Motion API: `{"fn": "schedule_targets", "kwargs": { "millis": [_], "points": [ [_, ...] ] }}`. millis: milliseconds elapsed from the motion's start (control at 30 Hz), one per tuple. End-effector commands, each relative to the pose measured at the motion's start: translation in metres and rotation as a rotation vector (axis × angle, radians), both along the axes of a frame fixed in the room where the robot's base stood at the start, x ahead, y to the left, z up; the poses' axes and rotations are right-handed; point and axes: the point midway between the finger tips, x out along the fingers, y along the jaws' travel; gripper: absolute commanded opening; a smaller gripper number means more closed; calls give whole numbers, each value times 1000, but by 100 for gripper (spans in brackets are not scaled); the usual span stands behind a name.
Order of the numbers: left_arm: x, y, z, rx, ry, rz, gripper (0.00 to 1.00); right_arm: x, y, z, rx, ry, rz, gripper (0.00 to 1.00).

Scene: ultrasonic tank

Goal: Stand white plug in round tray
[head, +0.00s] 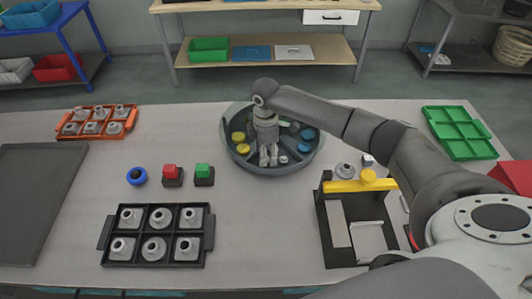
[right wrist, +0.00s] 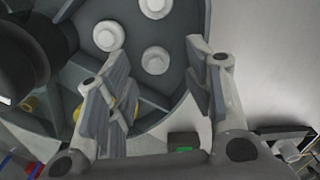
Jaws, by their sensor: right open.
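The grey round tray (head: 231,151) is divided into compartments that hold yellow, blue and white plugs. My right gripper (head: 269,163) is over the tray's near part, pointing down, open and empty. In the right wrist view, three white plugs show in one compartment: one at the left (right wrist: 108,36), one in the middle (right wrist: 155,60) and one at the top (right wrist: 155,8). The middle one appears between the open fingers (right wrist: 155,75), with no clear contact. A white plug (head: 283,159) also shows beside the fingers in the head view. My left gripper is out of view.
A black tray (head: 154,233) of grey fittings stands at front left, with an orange tray (head: 61,136) behind. A black stand with yellow bar (head: 345,187) is right.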

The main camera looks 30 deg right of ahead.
Motion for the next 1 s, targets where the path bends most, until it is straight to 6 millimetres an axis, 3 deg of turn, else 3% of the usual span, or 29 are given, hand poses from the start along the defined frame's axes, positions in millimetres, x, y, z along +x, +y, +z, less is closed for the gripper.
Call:
{"fn": "schedule_targets", "kwargs": {
  "millis": [500,700,1000],
  "points": [
    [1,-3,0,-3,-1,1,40,1,1,98,1,-2,1,48],
    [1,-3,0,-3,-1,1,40,0,1,113,1,-1,1,48],
    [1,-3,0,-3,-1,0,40,0,1,115,1,0,1,48]
  ]
}}
